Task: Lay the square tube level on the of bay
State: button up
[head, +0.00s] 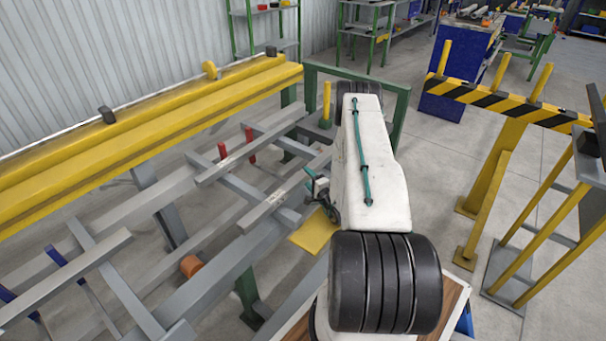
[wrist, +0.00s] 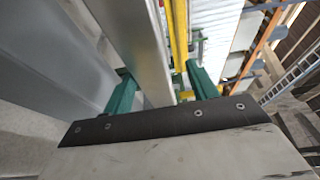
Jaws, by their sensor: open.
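A grey square tube (head: 268,206) lies across the rails of the runout table at the near right, with a small pale mark on top. My gripper (head: 314,187) is at its right end. In the wrist view my gripper (wrist: 160,88) has its green fingers apart, one on each side of a silver bar (wrist: 138,38) that looks like this tube. The fingers appear open around it; contact cannot be told. My white arm hides what lies behind the gripper. No bay label is readable, so I cannot tell which bay is meant.
Similar grey bars (head: 250,147) (head: 66,278) lie on the table. Red posts (head: 222,151), blue posts (head: 55,255) and an orange roller (head: 191,266) show among the rails. A yellow beam (head: 150,127) runs along the back. A striped barrier (head: 510,103) stands right, with open floor before it.

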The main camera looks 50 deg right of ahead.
jog(key=v, duration=0.6)
jog(key=shift+s, duration=0.35)
